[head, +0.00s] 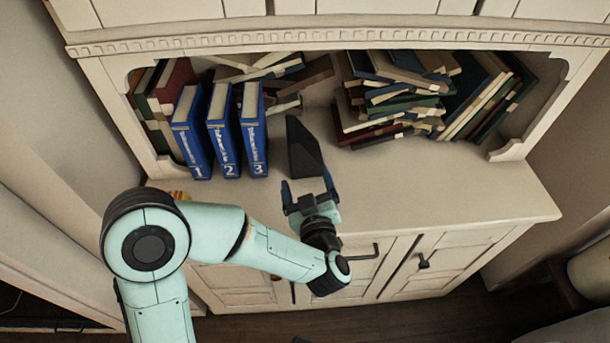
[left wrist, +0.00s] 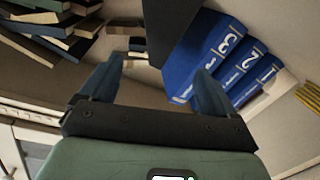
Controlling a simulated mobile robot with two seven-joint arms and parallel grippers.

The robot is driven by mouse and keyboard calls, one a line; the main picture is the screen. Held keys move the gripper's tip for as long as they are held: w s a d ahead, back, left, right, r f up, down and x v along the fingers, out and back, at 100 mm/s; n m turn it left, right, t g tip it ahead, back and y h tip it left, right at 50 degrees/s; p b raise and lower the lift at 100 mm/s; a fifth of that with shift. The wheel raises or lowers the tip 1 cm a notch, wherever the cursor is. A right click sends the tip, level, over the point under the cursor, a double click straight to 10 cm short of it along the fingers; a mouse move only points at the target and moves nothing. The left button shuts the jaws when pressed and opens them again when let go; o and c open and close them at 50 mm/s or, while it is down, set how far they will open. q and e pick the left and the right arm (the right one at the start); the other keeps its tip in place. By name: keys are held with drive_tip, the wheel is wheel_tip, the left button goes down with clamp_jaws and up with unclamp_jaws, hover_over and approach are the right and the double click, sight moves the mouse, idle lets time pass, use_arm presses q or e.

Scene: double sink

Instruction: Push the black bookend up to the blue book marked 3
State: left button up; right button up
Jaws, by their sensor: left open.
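Three blue books stand upright in a row on the cabinet ledge, marked 1 (head: 191,130), 2 (head: 223,130) and 3 (head: 253,130). Book 3, the rightmost in the head view, also shows in the left wrist view (left wrist: 205,50). The black bookend (head: 303,150) stands just right of book 3, with a narrow gap between them. It shows as a dark shape at the top of the left wrist view (left wrist: 170,25). My left gripper (head: 308,180) is open and empty at the bookend's near side; whether a finger touches it I cannot tell. My right gripper is out of view.
A messy book pile (head: 390,95) lies to the right of the bookend, with leaning books (head: 490,105) beyond it. Darker books (head: 165,90) stand left of book 1. The front right of the ledge (head: 440,185) is clear. Cabinet doors with handles are below.

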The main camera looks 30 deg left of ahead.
sight(298, 145)
use_arm(q)
drive_tip(key=shift+s, duration=0.1)
drive_tip(key=x, duration=1.3)
drive_tip(key=shift+a, duration=0.1)
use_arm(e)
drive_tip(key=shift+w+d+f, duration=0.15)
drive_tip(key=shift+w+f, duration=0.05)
